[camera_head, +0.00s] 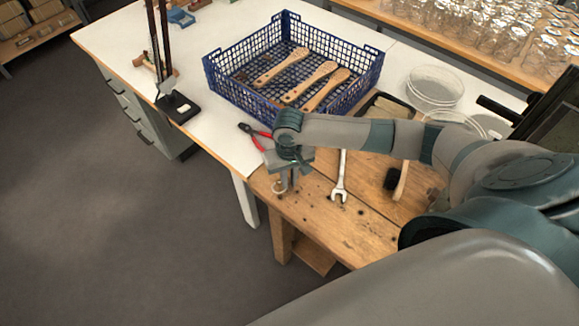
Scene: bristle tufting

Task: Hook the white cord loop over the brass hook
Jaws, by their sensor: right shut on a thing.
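My right gripper (289,179) reaches over the left end of the wooden bench, pointing down. It is shut on the white cord loop (277,187), a small pale ring at its fingertips near the bench's left edge. My gripper body hides part of the grip. A dark stand with two tall uprights and a black base (180,113) is on the white table to the left. A small grey piece (166,86) shows low on it. I cannot make out the brass hook clearly. My left gripper is not in view.
A blue crate (240,105) holding several wooden brushes stands on the white table (118,42). Red-handled pliers (250,134), a wrench (340,182) and a black-bristled brush (396,180) lie near my arm. Glass jars (470,35) stand at the back right.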

